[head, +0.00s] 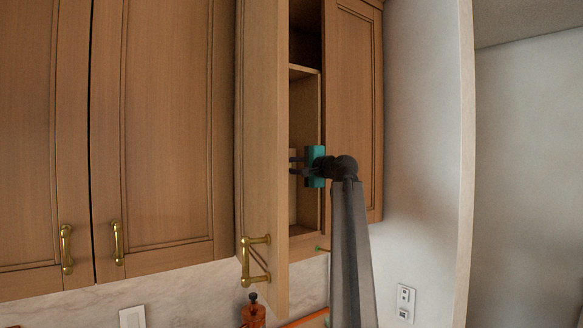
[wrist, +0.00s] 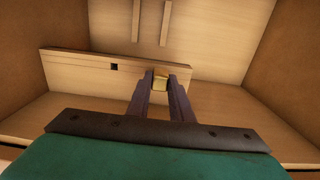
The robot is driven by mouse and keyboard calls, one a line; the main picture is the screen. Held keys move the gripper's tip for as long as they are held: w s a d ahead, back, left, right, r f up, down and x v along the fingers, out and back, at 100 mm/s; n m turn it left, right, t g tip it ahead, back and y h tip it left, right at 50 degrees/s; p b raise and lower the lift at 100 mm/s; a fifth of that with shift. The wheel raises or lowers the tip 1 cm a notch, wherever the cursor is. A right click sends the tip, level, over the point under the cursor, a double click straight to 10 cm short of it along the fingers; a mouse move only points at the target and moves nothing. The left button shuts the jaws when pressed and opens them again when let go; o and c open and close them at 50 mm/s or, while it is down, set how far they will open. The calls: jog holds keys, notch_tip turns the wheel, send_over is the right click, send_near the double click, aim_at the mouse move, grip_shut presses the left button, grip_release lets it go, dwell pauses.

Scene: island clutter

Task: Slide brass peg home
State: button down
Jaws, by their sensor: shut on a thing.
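My gripper (wrist: 160,88) reaches inside the open wall cabinet and is shut on the brass peg (wrist: 160,82). Only the peg's end shows between the fingertips in the wrist view. A pale wooden board (wrist: 75,68) with one small dark square hole (wrist: 114,67) lies just beyond the fingers. The hole is to the left of the peg and apart from it. I cannot tell whether the peg touches the board. In the head view my gripper (head: 294,163) is at the cabinet opening, and the peg cannot be made out.
Two thin wooden strips (wrist: 165,22) run up the cabinet's back. The cabinet walls (wrist: 285,75) close in on both sides. The open door (head: 262,120) with a brass handle (head: 255,262) stands left of my arm. A shelf (head: 303,71) lies above. An orange bottle (head: 254,315) is below.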

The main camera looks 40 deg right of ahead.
jog(key=shift+w, duration=0.4)
jog(key=c, duration=1.5)
grip_release()
jog(key=shift+s+a+b, duration=0.3)
jog(key=shift+s+b, duration=0.6)
jog(key=shift+s, duration=1.4)
jog(key=shift+s+a+b, duration=0.3)
jog(key=shift+s+b, duration=0.55)
jog(key=shift+s, duration=1.4)
jog(key=shift+s+a+b, duration=0.3)
jog(key=shift+s+b, duration=0.6)
jog(key=shift+s, duration=1.4)
